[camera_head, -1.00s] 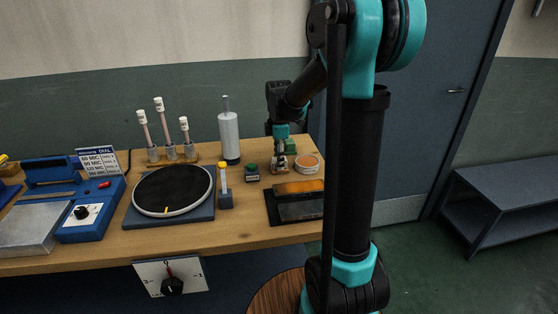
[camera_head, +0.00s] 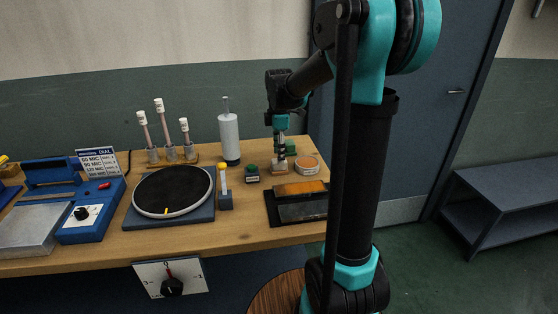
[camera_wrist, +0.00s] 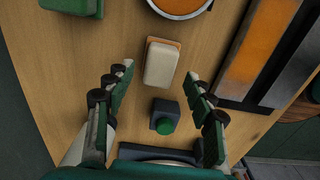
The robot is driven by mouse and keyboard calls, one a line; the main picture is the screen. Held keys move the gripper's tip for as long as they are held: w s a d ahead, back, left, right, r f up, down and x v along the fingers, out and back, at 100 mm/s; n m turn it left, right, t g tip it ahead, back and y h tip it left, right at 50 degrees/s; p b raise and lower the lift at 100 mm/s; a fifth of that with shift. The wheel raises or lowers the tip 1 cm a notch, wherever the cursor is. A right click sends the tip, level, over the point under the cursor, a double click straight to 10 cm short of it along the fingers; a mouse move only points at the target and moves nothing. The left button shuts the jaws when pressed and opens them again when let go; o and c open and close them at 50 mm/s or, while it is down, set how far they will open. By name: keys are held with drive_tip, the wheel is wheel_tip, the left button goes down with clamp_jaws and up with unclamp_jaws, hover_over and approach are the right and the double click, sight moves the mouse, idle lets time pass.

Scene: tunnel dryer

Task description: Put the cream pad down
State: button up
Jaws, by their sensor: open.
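The cream pad (camera_wrist: 161,66) lies flat on a thin orange-brown base on the wooden bench in the wrist view. In the head view the pad (camera_head: 279,168) is small, below my gripper (camera_head: 281,150). In the wrist view my gripper (camera_wrist: 158,76) is open, with one finger to the left of the pad and one to the right. Clear gaps show between the fingers and the pad, and nothing is held.
A small block with a green knob (camera_wrist: 164,118) sits close to the pad. A round orange-filled dish (camera_head: 307,163), a green block (camera_head: 291,146) and a dark tray with an orange strip (camera_head: 300,212) are nearby. A grey cylinder (camera_head: 229,137) stands to the left.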

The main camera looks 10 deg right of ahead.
wheel_tip(320, 180, up, 8)
drive_tip(key=shift+r, duration=0.15)
idle(0.4)
